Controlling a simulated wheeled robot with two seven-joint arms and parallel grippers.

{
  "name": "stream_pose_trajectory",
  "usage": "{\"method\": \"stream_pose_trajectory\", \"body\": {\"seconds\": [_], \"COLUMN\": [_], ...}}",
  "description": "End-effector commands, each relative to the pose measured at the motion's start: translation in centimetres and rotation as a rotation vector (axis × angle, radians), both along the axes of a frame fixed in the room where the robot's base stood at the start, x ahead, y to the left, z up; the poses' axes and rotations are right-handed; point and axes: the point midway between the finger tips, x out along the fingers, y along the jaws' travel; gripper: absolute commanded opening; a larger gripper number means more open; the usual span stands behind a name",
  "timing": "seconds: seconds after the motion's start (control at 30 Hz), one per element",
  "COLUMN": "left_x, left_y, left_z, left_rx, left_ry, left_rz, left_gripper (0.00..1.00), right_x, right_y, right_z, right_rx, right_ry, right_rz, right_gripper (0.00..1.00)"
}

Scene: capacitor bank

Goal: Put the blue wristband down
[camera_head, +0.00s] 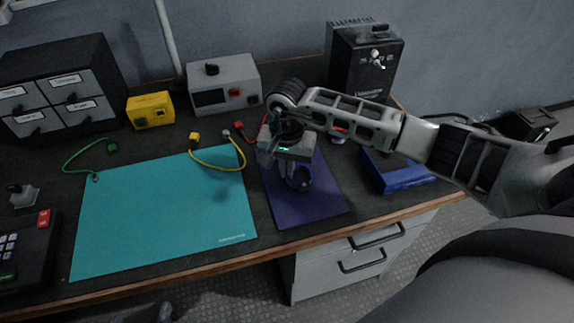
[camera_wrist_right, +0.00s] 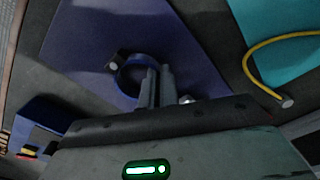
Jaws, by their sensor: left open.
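The blue wristband (camera_head: 303,181) is a small dark-blue ring with a light stud. It also shows in the right wrist view (camera_wrist_right: 123,80). My right gripper (camera_head: 293,170) is over the purple mat (camera_head: 318,207). Its fingers (camera_wrist_right: 154,84) are close together on the near edge of the ring, shut on it. The ring is over the mat; I cannot tell whether it touches it. Only a small tip of my left gripper (camera_head: 165,312) shows at the bottom edge of the head view, open, below the table's front edge.
A teal mat (camera_head: 160,220) lies left of the purple mat, with a yellow lead (camera_head: 222,167) and a green lead (camera_head: 80,152) at its edges. A blue tray (camera_head: 402,181) stands to the right. Grey and black instruments (camera_head: 222,85) (camera_head: 362,65) stand behind.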

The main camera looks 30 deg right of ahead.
Motion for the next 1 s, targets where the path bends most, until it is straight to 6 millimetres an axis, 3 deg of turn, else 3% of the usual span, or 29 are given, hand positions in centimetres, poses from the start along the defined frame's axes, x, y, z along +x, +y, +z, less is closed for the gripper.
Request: {"method": "stream_pose_trajectory", "body": {"seconds": [0.33, 0.43, 0.77, 0.87, 1.0], "left_x": [-0.1, -0.1, -0.2, -0.2, -0.2], "left_y": [0.0, 0.0, 0.0, 0.0, 0.0], "left_z": [-0.7, -0.6, -0.2, -0.2, -0.4], "left_rx": [-0.001, -0.004, -0.003, 0.001, 0.0], "left_ry": [0.005, 0.006, 0.006, 0.005, 0.005], "left_rz": [-0.002, -0.001, -0.001, -0.002, -0.002], "left_gripper": [0.76, 0.76, 0.76, 0.76, 0.76], "right_x": [0.0, 0.0, 0.0, 0.1, 0.2], "right_y": [0.0, 0.0, 0.0, 0.0, -0.1], "right_z": [-0.5, -0.3, 0.0, 0.8, 3.4], "right_rx": [0.0, 0.0, 0.0, 0.0, -0.002], "right_ry": [-0.001, -0.001, -0.001, -0.004, -0.008], "right_rz": [0.0, -0.001, -0.001, 0.0, 0.0], "right_gripper": [0.0, 0.25, 0.25, 0.25, 0.25]}}
